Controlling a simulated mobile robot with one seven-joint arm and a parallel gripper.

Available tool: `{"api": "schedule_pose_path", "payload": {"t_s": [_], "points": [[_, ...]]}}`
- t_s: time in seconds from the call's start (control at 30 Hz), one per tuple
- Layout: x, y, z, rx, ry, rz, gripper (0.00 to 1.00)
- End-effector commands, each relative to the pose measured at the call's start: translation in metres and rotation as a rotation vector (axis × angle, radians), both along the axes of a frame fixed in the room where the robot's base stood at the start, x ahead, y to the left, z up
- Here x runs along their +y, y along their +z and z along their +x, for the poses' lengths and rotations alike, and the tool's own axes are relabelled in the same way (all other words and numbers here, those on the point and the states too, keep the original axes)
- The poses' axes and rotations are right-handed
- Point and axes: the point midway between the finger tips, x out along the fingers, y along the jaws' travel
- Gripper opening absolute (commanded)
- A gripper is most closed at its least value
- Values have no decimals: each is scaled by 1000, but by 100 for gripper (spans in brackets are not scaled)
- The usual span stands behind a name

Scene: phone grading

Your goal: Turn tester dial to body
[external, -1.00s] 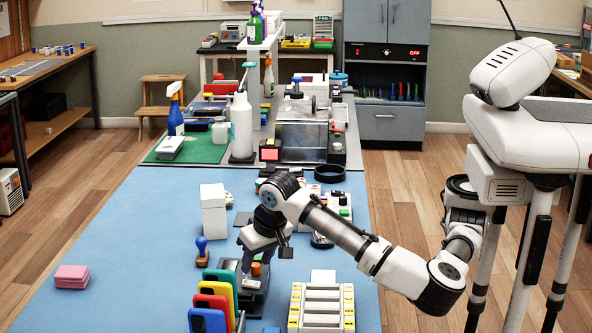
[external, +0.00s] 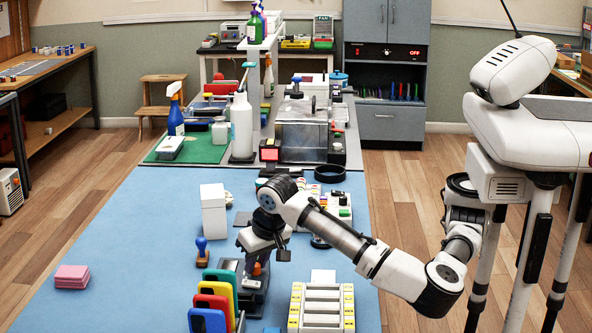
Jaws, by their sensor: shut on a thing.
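The tester (external: 254,300) is a dark unit on the blue bench mat, behind the row of coloured phones. An orange dial or knob (external: 257,269) shows on top of it, directly under my gripper (external: 254,265). My gripper points down at the tester and is shut on the dial, as far as the view shows. The fingertips are small and partly hidden by the gripper body and the tester. The dial's marks are too small to read, so its setting cannot be told.
Red, yellow, green and blue phones (external: 208,320) stand in a rack in front of the tester. A white and yellow tray (external: 321,307) stands to the right. A wooden-handled stamp (external: 202,252) and a white box (external: 213,210) stand behind left. Pink pads (external: 72,276) lie far left, with clear mat between.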

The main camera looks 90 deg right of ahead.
Motion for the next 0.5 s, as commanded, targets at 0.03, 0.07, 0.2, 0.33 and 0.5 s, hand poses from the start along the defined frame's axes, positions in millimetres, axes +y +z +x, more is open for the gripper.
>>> {"api": "schedule_pose_path", "payload": {"t_s": [0.03,0.07,0.2,0.33,0.5], "points": [[-1,3,0,2,-17,-5,0],[-1,3,0,2,-30,-5,0],[-1,5,1,3,-112,-8,0],[0,5,1,3,-214,-10,0],[0,4,2,3,-360,-8,0]]}}
